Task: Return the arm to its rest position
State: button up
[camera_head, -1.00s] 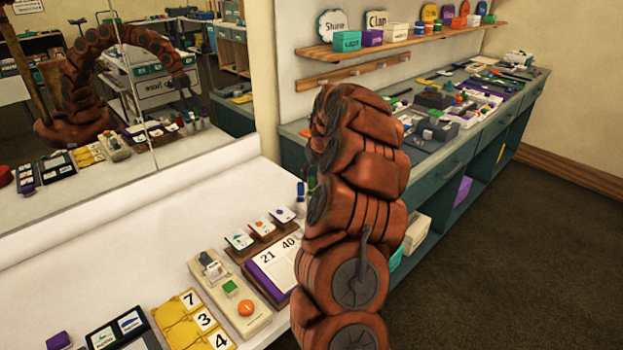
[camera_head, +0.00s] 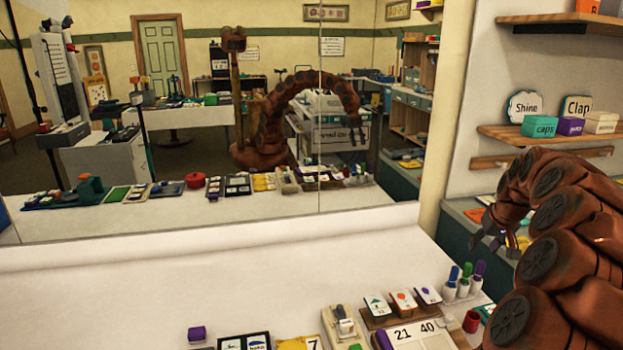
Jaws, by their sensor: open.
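My brown segmented arm (camera_head: 560,235) rises at the right of the head view and arches over, its far end bending down to the left. My gripper (camera_head: 495,245) hangs at that end with its grey fingers apart and nothing visible between them. It is in the air above the right end of the white table (camera_head: 250,270), clear of the items there. The large mirror (camera_head: 200,125) shows the reflected arm (camera_head: 300,95) as an arch with its gripper hanging down.
Capped markers (camera_head: 465,280), a red cup (camera_head: 471,321), a card rack with number cards (camera_head: 415,330), and a beige device (camera_head: 343,325) stand near the arm. A purple block (camera_head: 197,333) lies farther left. Wall shelves (camera_head: 550,132) are behind the arm.

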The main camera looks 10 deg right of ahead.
jog(key=s+a+r+n+g+y, duration=0.1)
jog(key=s+a, duration=0.1)
jog(key=a, duration=0.8)
jog(key=s+a+r+n+p, duration=0.1)
jog(key=s+a+r, duration=0.15)
jog(key=a, duration=0.75)
jog(key=s+a+n+g+y, duration=0.1)
jog(key=s+a+n, duration=0.15)
jog(key=a, duration=0.75)
jog(key=s+a+f+g, duration=0.1)
jog(key=s+a, duration=0.3)
jog(key=s, duration=0.5)
jog(key=s+a+f+g, duration=0.1)
jog(key=s+a, duration=0.3)
jog(key=s, duration=0.5)
jog(key=s+a+f+g+p, duration=0.1)
jog(key=s+a, duration=0.3)
jog(key=s, duration=0.5)
jog(key=shift+s+a+f+m+g+h, duration=0.15)
jog(key=shift+a+f+m+g+h, duration=0.15)
jog(key=shift+f+g, duration=0.4)
jog(key=shift+d, duration=0.15)
